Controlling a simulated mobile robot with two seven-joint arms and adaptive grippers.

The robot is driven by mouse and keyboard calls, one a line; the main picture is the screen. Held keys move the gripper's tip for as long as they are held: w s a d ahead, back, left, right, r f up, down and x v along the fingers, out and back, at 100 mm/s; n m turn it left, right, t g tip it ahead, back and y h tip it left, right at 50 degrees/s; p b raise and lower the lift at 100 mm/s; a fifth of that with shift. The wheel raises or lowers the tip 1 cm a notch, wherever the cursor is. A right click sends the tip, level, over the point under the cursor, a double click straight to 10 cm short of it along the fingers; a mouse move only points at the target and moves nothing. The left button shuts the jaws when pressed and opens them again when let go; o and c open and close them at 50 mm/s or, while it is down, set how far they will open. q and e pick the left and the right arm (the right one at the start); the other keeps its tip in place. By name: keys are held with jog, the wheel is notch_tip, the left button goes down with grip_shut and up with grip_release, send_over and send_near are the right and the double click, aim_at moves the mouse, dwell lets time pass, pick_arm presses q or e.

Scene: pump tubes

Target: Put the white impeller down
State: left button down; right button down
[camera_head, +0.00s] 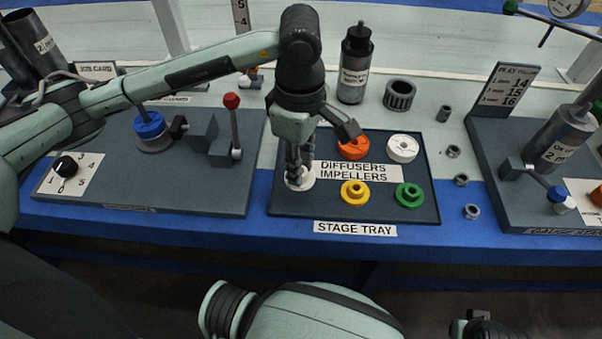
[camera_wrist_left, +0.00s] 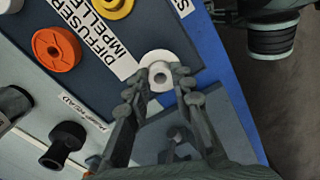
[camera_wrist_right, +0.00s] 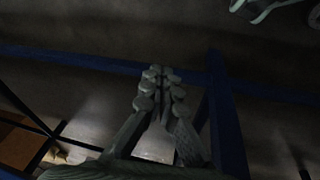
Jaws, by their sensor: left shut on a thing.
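The white impeller (camera_head: 299,183) is between the fingers of my left gripper (camera_head: 299,168), at the front left of the dark stage tray (camera_head: 328,208). The left gripper points down and is shut on its hub. In the left wrist view the white impeller (camera_wrist_left: 157,60) shows as a flat disc with a raised, holed hub, close to the tray's edge. I cannot tell whether its underside touches the tray. My right gripper (camera_wrist_right: 163,78) is empty, its fingers together, away from the tray in a dark area.
On the tray are a yellow impeller (camera_head: 355,193), a green impeller (camera_head: 409,195), an orange ring part (camera_head: 353,148) and a white ring part (camera_head: 402,148). A panel with a red-knobbed lever (camera_head: 232,101) stands left. Small grey rings (camera_head: 472,211) lie right of the tray.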

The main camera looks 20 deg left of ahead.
pick_arm(q)
notch_tip(320, 180, down, 4)
jog(key=shift+r, duration=0.2)
jog(key=shift+f, duration=0.2)
pick_arm(e)
jog(key=shift+s+f, duration=0.15)
jog(key=shift+f, duration=0.35)
